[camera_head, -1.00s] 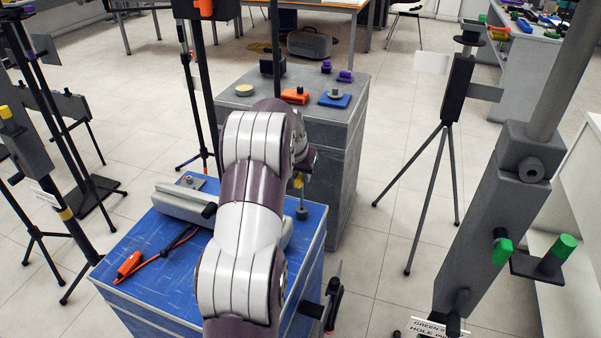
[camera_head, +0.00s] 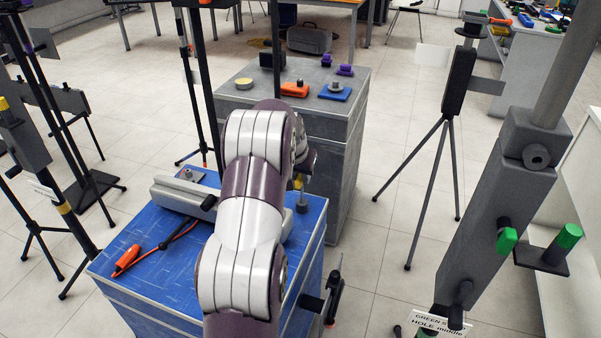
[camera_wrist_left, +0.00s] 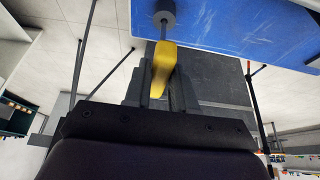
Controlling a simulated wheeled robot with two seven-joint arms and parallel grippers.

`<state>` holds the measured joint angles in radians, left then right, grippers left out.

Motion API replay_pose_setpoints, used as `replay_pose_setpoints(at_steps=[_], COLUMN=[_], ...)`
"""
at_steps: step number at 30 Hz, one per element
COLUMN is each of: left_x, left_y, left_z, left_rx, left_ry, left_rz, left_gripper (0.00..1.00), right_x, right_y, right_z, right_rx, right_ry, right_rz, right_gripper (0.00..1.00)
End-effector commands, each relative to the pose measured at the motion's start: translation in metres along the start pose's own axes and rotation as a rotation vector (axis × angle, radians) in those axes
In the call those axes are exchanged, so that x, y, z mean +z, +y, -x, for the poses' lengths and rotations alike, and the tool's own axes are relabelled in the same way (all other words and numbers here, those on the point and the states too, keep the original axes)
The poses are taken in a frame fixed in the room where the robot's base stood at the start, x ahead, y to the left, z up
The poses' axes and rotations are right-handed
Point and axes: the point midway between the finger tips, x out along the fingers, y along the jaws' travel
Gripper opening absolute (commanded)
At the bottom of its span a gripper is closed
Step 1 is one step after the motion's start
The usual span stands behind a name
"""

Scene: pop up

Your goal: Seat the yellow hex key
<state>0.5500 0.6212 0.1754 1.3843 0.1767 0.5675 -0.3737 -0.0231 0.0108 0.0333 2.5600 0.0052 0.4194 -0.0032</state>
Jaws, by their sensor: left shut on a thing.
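The yellow hex key (camera_wrist_left: 163,66) is upright between the fingers of my left gripper (camera_wrist_left: 164,86) in the left wrist view. A little of its yellow handle (camera_head: 298,182) shows in the head view, below my left gripper (camera_head: 305,162), which the arm mostly hides. A thin shaft runs from the handle to a dark round piece (camera_wrist_left: 163,14) at the edge of the blue top (camera_wrist_left: 235,25). That dark piece (camera_head: 302,207) also shows in the head view. I cannot tell whether the piece rests on the top. My right gripper is out of view.
A grey bar (camera_head: 178,203) and an orange-handled tool (camera_head: 127,258) lie on the blue-topped cabinet (camera_head: 160,285). A grey cabinet (camera_head: 338,140) behind it carries several small coloured parts. Tripods and stands surround them, including a large grey post (camera_head: 490,210) at right. Pale floor lies between.

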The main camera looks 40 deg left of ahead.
Motion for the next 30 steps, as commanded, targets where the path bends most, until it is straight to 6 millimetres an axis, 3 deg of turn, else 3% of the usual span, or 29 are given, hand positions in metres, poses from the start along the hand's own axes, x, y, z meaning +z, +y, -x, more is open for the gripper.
replay_pose_setpoints(at_steps=[20,21,24,30], left_x=[0.0052,0.0053,0.0052,0.0051], left_y=[0.0001,0.0001,0.0001,0.0001], left_z=[-0.0114,-0.0114,-0.0114,-0.0112], left_rx=[0.000,0.000,0.000,0.000], left_ry=[-0.001,-0.001,-0.001,-0.001], left_rz=[0.000,0.000,0.000,0.000], left_gripper=[0.00,0.28,0.55,0.55], right_x=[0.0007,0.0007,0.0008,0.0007], right_y=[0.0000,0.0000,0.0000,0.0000], right_z=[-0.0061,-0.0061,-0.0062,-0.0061], right_rx=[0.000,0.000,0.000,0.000], right_ry=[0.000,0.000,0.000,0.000], right_rz=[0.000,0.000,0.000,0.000], right_gripper=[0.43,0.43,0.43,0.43])
